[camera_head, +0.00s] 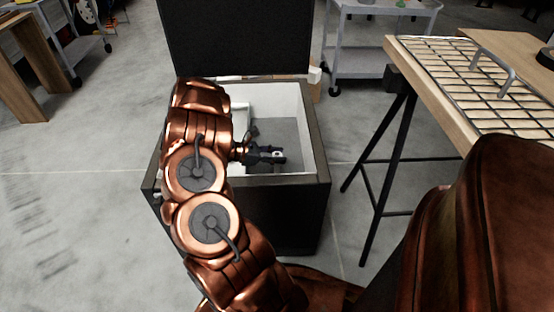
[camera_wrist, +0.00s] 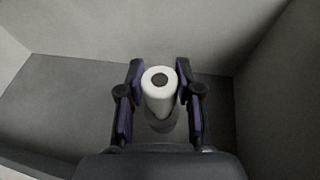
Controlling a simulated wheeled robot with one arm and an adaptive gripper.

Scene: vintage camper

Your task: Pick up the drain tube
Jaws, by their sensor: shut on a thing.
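The drain tube (camera_wrist: 158,100) is a short white cylinder with a dark round opening at its end, seen in the wrist view between my fingers. My gripper (camera_wrist: 157,84) has a finger on each side of it and is shut on it. In the head view my gripper (camera_head: 279,156) is inside a dark open box (camera_head: 321,172) with pale inner walls. The tube shows there only as a small pale spot at the fingertips. I cannot tell whether the tube touches the box floor.
The box's black lid (camera_head: 236,38) stands upright behind it. The box walls surround my gripper. A wooden-topped table (camera_head: 441,90) with a wire grid stands on the right. A grey cart (camera_head: 384,45) is behind. Open concrete floor (camera_head: 90,190) lies on the left.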

